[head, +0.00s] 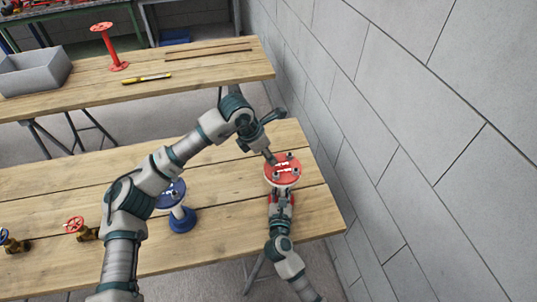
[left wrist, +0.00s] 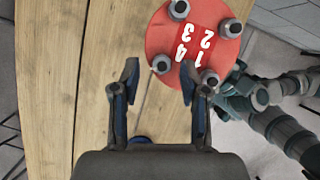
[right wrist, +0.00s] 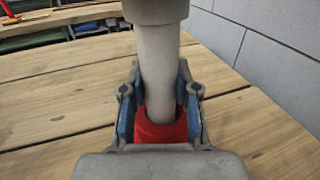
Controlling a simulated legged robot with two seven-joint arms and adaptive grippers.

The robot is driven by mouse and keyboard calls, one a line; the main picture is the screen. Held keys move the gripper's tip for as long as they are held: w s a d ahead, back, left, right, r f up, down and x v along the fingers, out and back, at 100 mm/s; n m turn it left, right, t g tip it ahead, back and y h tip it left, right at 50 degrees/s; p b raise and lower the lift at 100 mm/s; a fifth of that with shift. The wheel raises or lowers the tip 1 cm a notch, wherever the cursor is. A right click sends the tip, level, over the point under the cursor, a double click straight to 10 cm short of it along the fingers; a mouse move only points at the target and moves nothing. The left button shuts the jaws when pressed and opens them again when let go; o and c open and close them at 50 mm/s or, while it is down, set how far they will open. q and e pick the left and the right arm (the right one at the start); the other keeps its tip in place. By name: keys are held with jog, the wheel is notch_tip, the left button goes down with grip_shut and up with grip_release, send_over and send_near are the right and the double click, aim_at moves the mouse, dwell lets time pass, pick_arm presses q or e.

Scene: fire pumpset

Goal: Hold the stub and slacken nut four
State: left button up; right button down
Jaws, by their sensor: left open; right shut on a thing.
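The stub has a red round flange (head: 284,168) on top, with numbered nuts around a red label; it also shows in the left wrist view (left wrist: 165,38). Nut four (left wrist: 161,64) stands at the flange's lower left there, beside the digit 4. My left gripper (head: 270,157) is open above the flange edge; in its wrist view its fingertips (left wrist: 158,77) lie either side of nut four, and contact cannot be told. My right gripper (head: 282,198) is shut on the stub's pale pipe (right wrist: 158,70), just above a red collar (right wrist: 160,130).
A blue-flanged stub (head: 182,218) stands left of the red one, partly behind my left arm. Valves with a red handwheel (head: 74,224) and a blue one sit further left. A grey wall (head: 400,130) runs close on the right. The back table holds a grey bin (head: 35,72).

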pick_arm(q)
jog(key=shift+w+d+f, duration=0.1)
jog(key=shift+d+f, duration=0.1)
jog(key=shift+f, duration=0.35)
jog(key=shift+c, duration=0.3)
grip_shut()
